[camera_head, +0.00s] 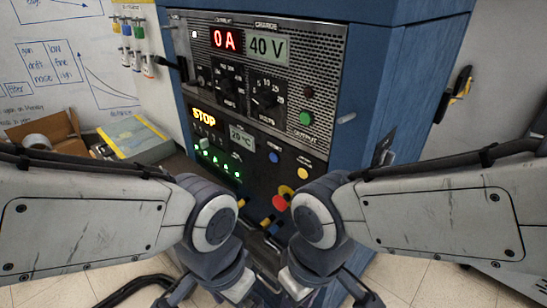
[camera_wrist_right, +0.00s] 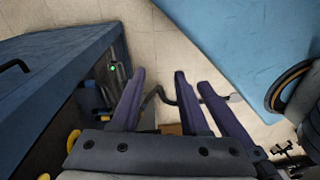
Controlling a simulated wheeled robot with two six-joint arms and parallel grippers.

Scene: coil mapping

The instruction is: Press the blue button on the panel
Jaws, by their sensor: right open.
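The blue button (camera_head: 274,157) is a small round button on the lower dark panel (camera_head: 258,178) of the blue cabinet, in the head view. It lies right of the 20 °C display and above a red button. My right gripper (camera_wrist_right: 162,82) is open and empty in the right wrist view, with floor between its dark fingers. The blue button cannot be made out in that view. In the head view both my forearms bend down in front of the cabinet's lower part, and my grippers fall below what I can make out. The button itself is uncovered.
A yellow button (camera_head: 302,173), a red button (camera_head: 279,202) and a green button (camera_head: 306,118) are on the cabinet front. A cardboard box (camera_head: 45,135) stands at left. A dark cable (camera_head: 135,285) lies on the floor.

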